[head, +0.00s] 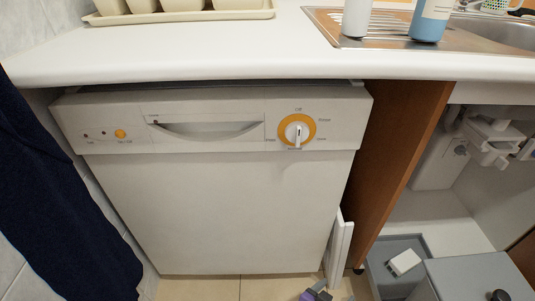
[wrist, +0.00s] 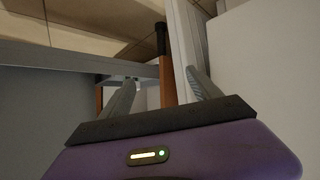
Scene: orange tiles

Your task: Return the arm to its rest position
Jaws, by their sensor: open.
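My gripper (wrist: 160,77) fills the lower part of the wrist view, its purple body nearest the camera. Its two grey fingers are spread apart and nothing is held between them. In the head view only a small purple and grey part of it (head: 316,294) shows at the bottom edge, low in front of the dishwasher. The rest of my arm is out of view. The right finger appears close to a white upright panel (wrist: 186,45); I cannot tell whether they touch.
A closed white dishwasher (head: 230,210) stands under the counter (head: 180,55). A white panel edge (head: 339,250) sticks out beside it, near my gripper. The cupboard at right is open, with a grey bin (head: 470,278) inside. A dark cloth (head: 50,200) hangs at left.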

